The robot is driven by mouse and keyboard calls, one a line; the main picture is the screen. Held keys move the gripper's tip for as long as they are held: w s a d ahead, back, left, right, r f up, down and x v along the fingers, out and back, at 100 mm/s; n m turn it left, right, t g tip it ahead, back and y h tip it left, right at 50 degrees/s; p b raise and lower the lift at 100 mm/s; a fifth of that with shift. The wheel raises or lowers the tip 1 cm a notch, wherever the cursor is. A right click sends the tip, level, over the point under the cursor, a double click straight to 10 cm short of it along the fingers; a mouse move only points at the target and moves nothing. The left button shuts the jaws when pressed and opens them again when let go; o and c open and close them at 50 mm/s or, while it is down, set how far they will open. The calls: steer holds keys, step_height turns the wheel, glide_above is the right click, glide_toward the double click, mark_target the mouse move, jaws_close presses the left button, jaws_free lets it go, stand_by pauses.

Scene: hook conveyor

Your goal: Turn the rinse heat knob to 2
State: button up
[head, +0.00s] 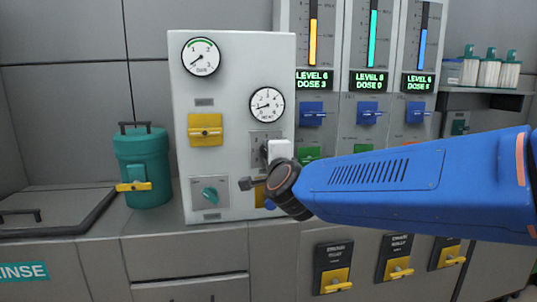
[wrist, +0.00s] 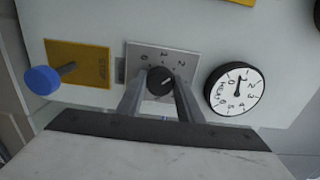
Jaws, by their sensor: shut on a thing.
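In the wrist view a small round black knob (wrist: 160,81) sits on a light plate (wrist: 137,50) with printed digits around it, a 0 at the left and a 2 at the right. My gripper (wrist: 160,87) is shut on the knob, one finger on each side. A pale pointer line shows on the knob, slanting toward the upper right; its exact setting is hard to read. In the head view the plate (head: 257,136) is on the grey panel, and my gripper and wrist hide most of the knob.
A round heat gauge (wrist: 235,89) is right of the knob in the wrist view. The head view shows a yellow handle (head: 206,130), a teal knob (head: 210,195) and a teal canister (head: 144,168).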

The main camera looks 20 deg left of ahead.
steer(key=shift+f, duration=0.1)
stand_by(0.3)
steer(key=o, duration=1.1)
steer(key=shift+c, duration=0.2)
steer(key=v, duration=1.7)
steer(key=shift+s, duration=0.25)
